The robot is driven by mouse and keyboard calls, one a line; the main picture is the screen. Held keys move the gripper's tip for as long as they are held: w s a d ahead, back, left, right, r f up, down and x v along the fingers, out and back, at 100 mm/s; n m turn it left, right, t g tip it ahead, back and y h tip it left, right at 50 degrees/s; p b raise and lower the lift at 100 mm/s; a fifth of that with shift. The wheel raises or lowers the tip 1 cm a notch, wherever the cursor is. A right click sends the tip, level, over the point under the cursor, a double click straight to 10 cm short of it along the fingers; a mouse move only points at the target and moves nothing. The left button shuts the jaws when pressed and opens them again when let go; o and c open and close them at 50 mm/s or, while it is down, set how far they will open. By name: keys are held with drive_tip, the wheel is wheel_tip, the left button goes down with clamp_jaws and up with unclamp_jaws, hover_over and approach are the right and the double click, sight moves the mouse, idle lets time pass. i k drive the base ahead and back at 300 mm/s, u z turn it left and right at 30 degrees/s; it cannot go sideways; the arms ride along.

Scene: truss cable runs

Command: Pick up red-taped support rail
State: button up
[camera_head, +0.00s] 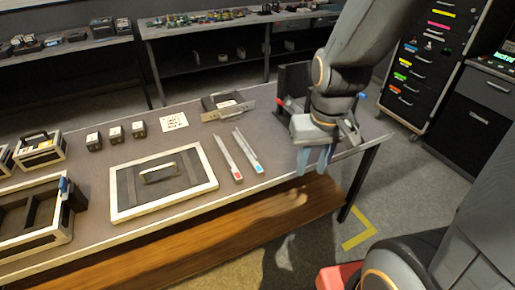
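The red-taped support rail (228,156) is a thin pale bar lying on the grey table (285,135). Its red-taped end points toward the table's front edge. A similar rail with blue tape (246,149) lies close beside it on the right. My gripper (312,170) hangs at the table's front right edge, to the right of both rails and apart from them. Its two blue-grey fingers point down with a gap between them, and nothing shows between them.
A framed panel with a handle (127,187) lies left of the rails. A grey case (227,105) lies behind them. A dark holder (293,82) stands behind my gripper. Small dark blocks (115,133) and an open-topped box (62,237) are farther left. Floor is free at the right.

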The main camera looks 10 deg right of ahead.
sight(237, 175)
drive_tip(key=z, duration=1.45)
drive_tip(key=k, duration=0.85)
drive_tip(key=u, duration=1.4)
